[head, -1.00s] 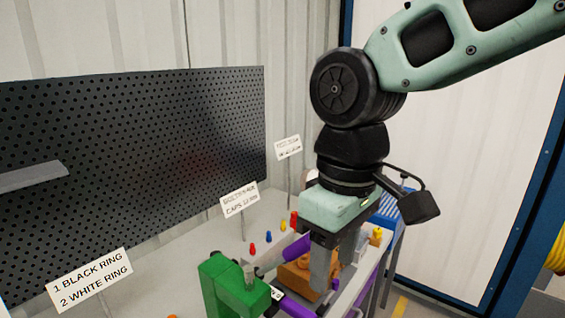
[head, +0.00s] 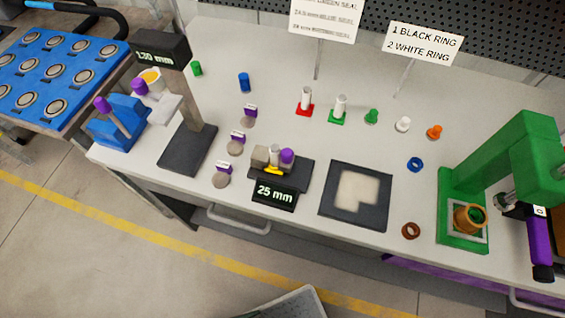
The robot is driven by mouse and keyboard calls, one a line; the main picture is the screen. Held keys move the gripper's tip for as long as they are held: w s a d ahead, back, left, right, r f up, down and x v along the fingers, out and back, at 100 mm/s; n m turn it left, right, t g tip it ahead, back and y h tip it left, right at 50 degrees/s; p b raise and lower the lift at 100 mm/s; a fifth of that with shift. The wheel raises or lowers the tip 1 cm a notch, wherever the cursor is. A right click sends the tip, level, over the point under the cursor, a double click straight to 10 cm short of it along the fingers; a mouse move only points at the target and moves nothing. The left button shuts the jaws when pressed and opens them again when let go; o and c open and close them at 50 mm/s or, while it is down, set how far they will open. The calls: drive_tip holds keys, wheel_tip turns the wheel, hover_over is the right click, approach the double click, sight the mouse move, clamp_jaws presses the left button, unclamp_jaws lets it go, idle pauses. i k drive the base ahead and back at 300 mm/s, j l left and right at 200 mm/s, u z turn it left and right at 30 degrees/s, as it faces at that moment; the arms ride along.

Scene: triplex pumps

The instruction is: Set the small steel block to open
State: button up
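A small grey steel-looking block (head: 260,157) stands on a black base (head: 293,177) near the front middle of the bench. Beside it are a pale upright cylinder (head: 275,154), a purple knob (head: 287,157) and a yellow piece (head: 273,170). A black display (head: 274,194) reading "25 mm" is in front. I cannot tell for sure that this is the task's block, nor whether it is open. My gripper is not in the current head view.
A tall stand (head: 195,120) with another display is to the left, next to a blue block (head: 113,134) with a purple-topped rod. A green press (head: 510,160) with a purple handle (head: 540,245) stands right. A black square mat (head: 373,210) and several small caps and rings lie between.

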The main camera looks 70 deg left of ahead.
sight(287, 154)
drive_tip(key=u, duration=2.1)
drive_tip(key=i+l, duration=0.2)
drive_tip(key=i+u, duration=0.05)
drive_tip(key=i, duration=0.05)
